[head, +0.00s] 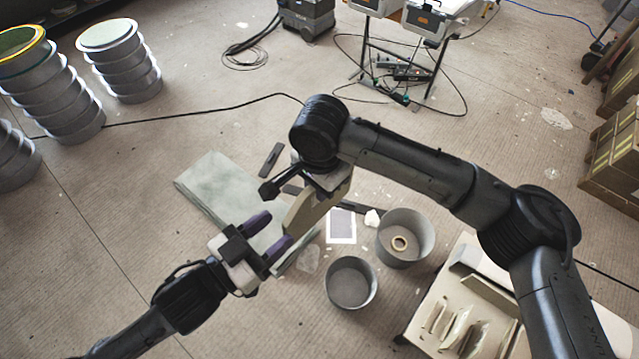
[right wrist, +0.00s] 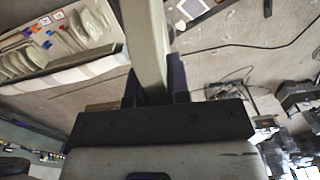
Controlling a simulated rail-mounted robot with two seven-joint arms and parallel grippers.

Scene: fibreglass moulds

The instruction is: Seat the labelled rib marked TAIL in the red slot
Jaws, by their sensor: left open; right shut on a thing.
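My right gripper (head: 325,182) is shut on a beige rib (head: 312,207), which slants down and left from it in the head view. In the right wrist view the rib (right wrist: 143,40) rises between the fingers of the right gripper (right wrist: 155,88). No label can be read on it, so I cannot tell whether it is TAIL. My left gripper (head: 268,236) is open, with purple fingers, just left of the rib's lower end; whether they touch is unclear. I cannot make out the red slot; small red and blue marks show at the upper left of the right wrist view.
A pale tray (head: 417,335) with several light ribs (head: 460,325) stands at lower right. Two grey tubs (head: 351,283) (head: 405,237), one with a ring inside, stand below the arms. A pale slab (head: 212,180) lies behind the left gripper. Stacked drums (head: 125,60) stand at upper left.

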